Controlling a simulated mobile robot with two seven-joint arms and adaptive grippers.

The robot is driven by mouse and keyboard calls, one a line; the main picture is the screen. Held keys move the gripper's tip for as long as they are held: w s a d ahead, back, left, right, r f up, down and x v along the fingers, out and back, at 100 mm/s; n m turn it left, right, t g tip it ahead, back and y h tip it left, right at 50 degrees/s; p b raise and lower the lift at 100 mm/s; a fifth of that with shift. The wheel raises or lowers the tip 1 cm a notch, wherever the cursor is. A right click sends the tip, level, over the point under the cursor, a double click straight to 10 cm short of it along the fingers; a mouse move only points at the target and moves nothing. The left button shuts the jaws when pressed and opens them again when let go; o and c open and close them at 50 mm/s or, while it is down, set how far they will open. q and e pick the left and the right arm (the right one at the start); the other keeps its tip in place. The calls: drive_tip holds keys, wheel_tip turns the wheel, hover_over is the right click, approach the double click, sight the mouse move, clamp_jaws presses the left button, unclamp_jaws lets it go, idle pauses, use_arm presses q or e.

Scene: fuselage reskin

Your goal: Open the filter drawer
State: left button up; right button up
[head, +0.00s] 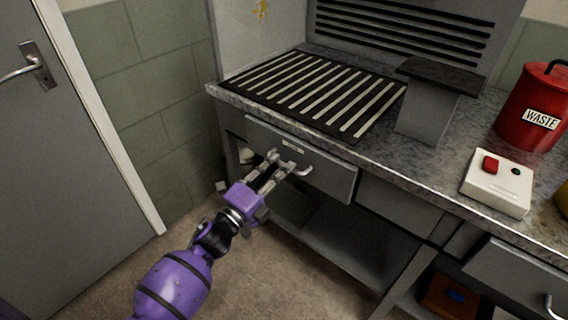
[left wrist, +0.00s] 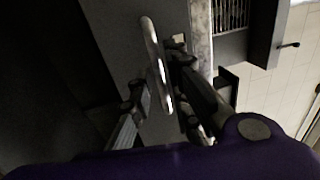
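The filter drawer (head: 330,177) is a grey front with a small label and a metal bar handle (head: 304,172), under the left part of the worktop. It looks closed, with no visible gap at its top edge. My left gripper (head: 279,166) is at the handle, its fingers spread. In the left wrist view the handle (left wrist: 155,60) runs between the two fingers (left wrist: 160,85), nearer the right one; firm contact is not visible. My right gripper is out of view.
The speckled worktop (head: 460,135) carries a slotted grille (head: 315,92), a grey block (head: 428,115), a white box with a red button (head: 497,185) and a red waste can (head: 532,110). A lower shelf (head: 340,250) lies below. Floor in front is clear; a grey door (head: 55,150) is at left.

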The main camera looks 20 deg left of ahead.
use_arm(q)
drive_tip(key=shift+x, duration=1.1)
drive_tip(key=shift+c, duration=0.2)
clamp_jaws()
